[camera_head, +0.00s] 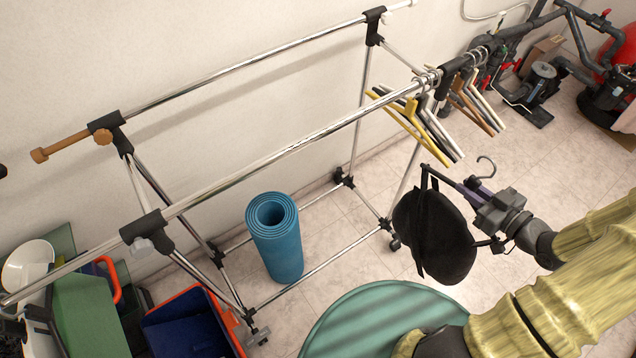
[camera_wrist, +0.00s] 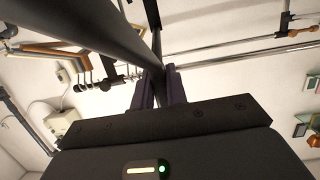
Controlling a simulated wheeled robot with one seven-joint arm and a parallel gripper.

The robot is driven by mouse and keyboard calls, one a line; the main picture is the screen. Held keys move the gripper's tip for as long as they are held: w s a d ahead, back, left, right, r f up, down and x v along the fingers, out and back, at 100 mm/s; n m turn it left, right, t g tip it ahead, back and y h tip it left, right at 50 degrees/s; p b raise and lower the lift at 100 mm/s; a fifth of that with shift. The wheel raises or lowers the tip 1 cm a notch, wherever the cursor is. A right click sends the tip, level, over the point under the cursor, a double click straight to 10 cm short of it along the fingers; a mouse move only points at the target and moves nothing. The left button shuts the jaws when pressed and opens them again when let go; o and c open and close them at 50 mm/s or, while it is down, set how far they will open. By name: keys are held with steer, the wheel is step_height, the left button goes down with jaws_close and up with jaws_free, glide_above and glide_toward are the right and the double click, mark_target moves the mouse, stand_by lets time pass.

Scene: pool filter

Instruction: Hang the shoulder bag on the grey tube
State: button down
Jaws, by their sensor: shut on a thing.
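The black shoulder bag (camera_head: 435,235) is off the floor, in front of the rack's right end in the head view. A thin dark bar runs along its upper side, with a metal hook (camera_head: 486,165) standing up near my gripper (camera_head: 467,187). My gripper's purple fingers are shut on a dark piece at the bag's top. In the wrist view my gripper (camera_wrist: 160,88) has a thin dark strip between its fingers, and a thick dark bar (camera_wrist: 85,25) crosses above. The rack has a grey front tube (camera_head: 290,152) and a rear tube (camera_head: 240,72); the bag is apart from both.
Several hangers (camera_head: 430,125) crowd the front tube's right end, close above the bag. A blue rolled mat (camera_head: 280,245) stands inside the rack. A green round top (camera_head: 385,318) is below. Bins (camera_head: 185,325) fill the lower left. The front tube's middle is clear.

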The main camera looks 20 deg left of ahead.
mark_target(444, 191)
steer(key=w+f, duration=0.1)
steer(key=w+a+f+m+t+h, duration=0.1)
steer(key=f, duration=0.1)
steer(key=w+a+f+m+t+h, duration=0.1)
steer(key=w, duration=0.1)
steer(key=shift+a+f, duration=0.15)
steer(key=shift+f, duration=0.2)
steer(key=f+m+h, duration=0.1)
steer(key=w+f+m+t, duration=0.1)
steer(key=f, duration=0.1)
steer(key=a+f+h, duration=0.1)
steer(key=shift+w+f+m+t+h, duration=0.25)
steer(key=shift+f+m+t+h, duration=0.05)
steer(key=shift+m+t, duration=0.1)
steer(key=f+m+h, duration=0.1)
steer(key=f+h, duration=0.1)
steer(key=f, duration=0.2)
steer(key=s+a+f+m+t+h, duration=0.1)
steer(key=f+m+h, duration=0.1)
steer(key=f, duration=0.2)
steer(key=s+f+m+h, duration=0.1)
steer(key=f+m+h, duration=0.1)
steer(key=f+h, duration=0.1)
steer(key=shift+a+f+t, duration=0.2)
steer(key=shift+f+t, duration=0.1)
steer(key=shift+f, duration=0.3)
steer(key=shift+d, duration=0.1)
